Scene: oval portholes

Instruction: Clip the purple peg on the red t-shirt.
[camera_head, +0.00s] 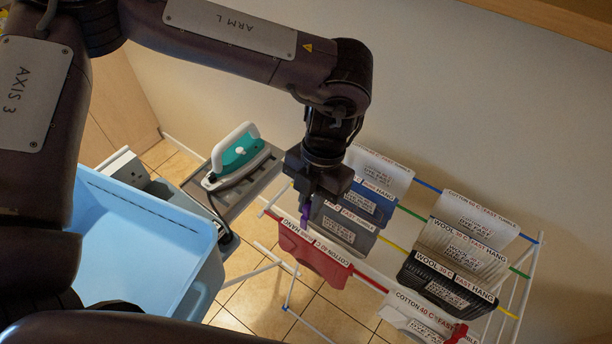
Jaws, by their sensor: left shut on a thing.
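The red t-shirt (315,262) hangs folded over the red front rail of the drying rack, at the rack's left end. My left gripper (306,208) comes down from above and is shut on the purple peg (305,216). The peg points down at the upper edge of the red t-shirt. I cannot tell whether the peg touches the cloth or is around it. The jaws hide the upper part of the peg. My right gripper is not in view.
The drying rack (521,277) carries several other garments, including a blue one (372,204), a grey one (345,230) and a black one (446,287). A green and white iron (236,154) stands left of the rack. A light blue basin (150,246) is at the left.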

